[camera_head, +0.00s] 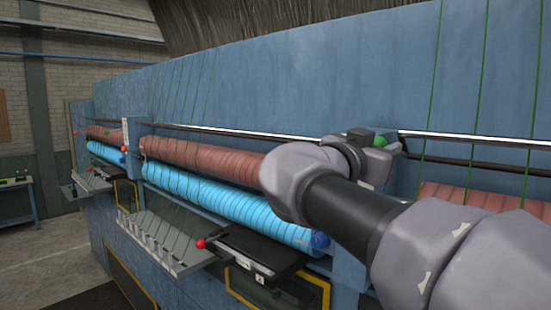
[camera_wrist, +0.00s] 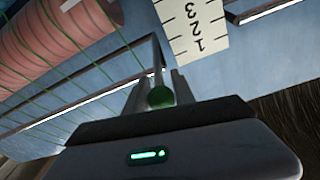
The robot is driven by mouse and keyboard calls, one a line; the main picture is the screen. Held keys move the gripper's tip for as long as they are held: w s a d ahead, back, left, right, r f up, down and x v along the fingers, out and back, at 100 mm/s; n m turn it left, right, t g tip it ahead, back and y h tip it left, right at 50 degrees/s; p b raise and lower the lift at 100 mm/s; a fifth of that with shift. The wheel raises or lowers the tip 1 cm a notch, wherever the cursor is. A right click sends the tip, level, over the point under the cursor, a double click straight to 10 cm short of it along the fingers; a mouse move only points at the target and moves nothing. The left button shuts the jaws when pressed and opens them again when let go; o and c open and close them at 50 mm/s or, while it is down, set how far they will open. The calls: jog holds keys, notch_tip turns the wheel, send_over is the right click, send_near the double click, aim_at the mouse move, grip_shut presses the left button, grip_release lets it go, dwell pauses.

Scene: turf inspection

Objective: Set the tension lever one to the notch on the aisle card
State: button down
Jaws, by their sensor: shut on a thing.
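The lever with a green ball knob (camera_wrist: 160,97) shows in the wrist view, its thin rod running up beside a white scale plate (camera_wrist: 195,28) marked 1, 2 and 3. My gripper (camera_wrist: 158,88) is shut on the green knob. In the head view the green knob (camera_head: 381,142) peeks out past my gripper (camera_head: 368,141), at the blue post right of the middle rollers. The lever's scale is hidden there by my arm. Against which mark the lever stands, I cannot tell. I cannot make out an aisle card in either view.
Red rollers (camera_head: 205,156) and cyan rollers (camera_head: 215,205) run along the blue machine. A grey tray (camera_head: 155,240) and a red knob (camera_head: 201,244) jut out in front. Green threads hang down the panel. Floor is clear at left.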

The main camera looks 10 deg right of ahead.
notch_tip(320, 180, down, 8)
jog(key=t+h+b, duration=0.1)
jog(key=h+b, duration=0.1)
jog(key=b, duration=1.5)
jog(key=shift+r+b, duration=0.2)
jog(key=shift+b, duration=0.1)
jog(key=shift+r, duration=0.1)
jog(key=c, duration=1.2)
grip_release()
jog(key=shift+c, duration=0.2)
jog(key=shift+o, duration=0.6)
jog(key=shift+d, duration=0.1)
